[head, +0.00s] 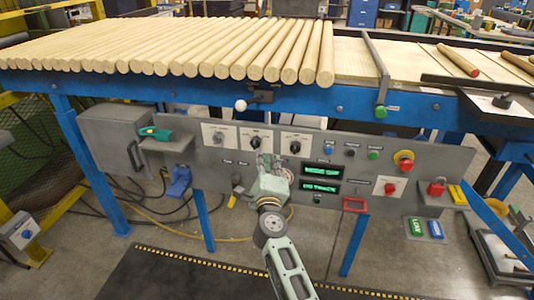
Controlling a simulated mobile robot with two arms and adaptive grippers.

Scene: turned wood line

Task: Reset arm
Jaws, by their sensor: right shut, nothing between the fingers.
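My right gripper (266,162) is in front of the grey control panel (228,171), near the middle of the head view. Its fingers point up toward the panel, between the left and right rotary knobs. It is shut and holds nothing. I cannot tell whether the fingertips touch the panel. My right arm comes up from the bottom edge of the picture. My left gripper is not in view.
A row of wooden rods (200,50) lies on the blue-framed table (60,84) above the panel. The panel carries knobs, buttons, two lit green displays (322,170) and a red emergency button (404,159). Cables lie on the floor to the left.

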